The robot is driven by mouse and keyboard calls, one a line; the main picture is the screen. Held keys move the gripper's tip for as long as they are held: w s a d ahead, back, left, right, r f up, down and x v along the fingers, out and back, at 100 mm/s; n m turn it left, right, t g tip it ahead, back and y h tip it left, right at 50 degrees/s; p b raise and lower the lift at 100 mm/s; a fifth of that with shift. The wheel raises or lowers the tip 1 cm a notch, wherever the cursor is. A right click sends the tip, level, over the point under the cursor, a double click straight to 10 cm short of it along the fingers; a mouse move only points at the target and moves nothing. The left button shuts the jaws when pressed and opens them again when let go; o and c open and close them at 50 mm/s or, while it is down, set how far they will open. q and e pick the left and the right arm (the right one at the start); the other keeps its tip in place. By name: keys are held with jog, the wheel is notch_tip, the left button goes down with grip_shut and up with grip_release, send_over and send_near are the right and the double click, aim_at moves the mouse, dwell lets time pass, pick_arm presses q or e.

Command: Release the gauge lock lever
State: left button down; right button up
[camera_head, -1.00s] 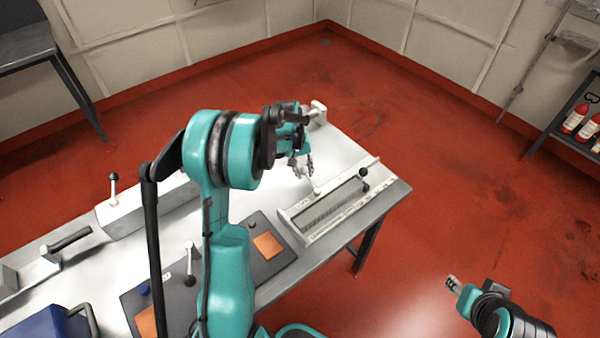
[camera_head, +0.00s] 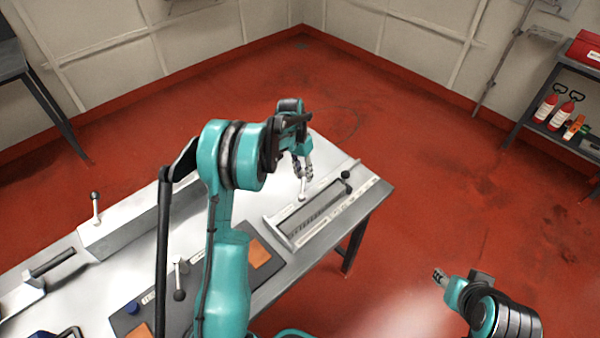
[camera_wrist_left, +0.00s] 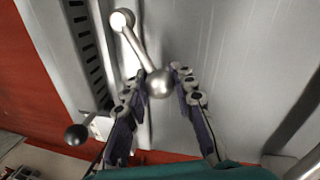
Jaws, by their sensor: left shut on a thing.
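A metal lever (camera_wrist_left: 132,44) with a silver ball knob (camera_wrist_left: 160,84) shows in the left wrist view, slanting up-left to a round pale pivot. My left gripper (camera_wrist_left: 158,80) has a finger on each side of the ball knob and is shut on it.
A black knob (camera_head: 346,175) stands at the fixture's far side, and also shows in the left wrist view (camera_wrist_left: 76,134). Another lever (camera_head: 95,205) and a dark panel with an orange pad (camera_head: 258,254) are on the bench. A shelf with red bottles (camera_head: 560,108) stands right.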

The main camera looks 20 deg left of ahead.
pick_arm(q)
jog(key=shift+w+d+m, duration=0.1)
jog(key=shift+d+m, duration=0.2)
jog(key=shift+m, duration=0.1)
jog(key=c, duration=1.4)
grip_release()
jog(key=shift+o, duration=0.9)
jog(key=shift+d, duration=0.1)
jog(key=shift+r, duration=0.25)
notch_tip(320, 180, up, 11)
jog(key=a, duration=0.2)
jog(key=shift+w+a+r, duration=0.15)
jog(key=shift+w, duration=0.15)
jog(key=shift+r, duration=0.1)
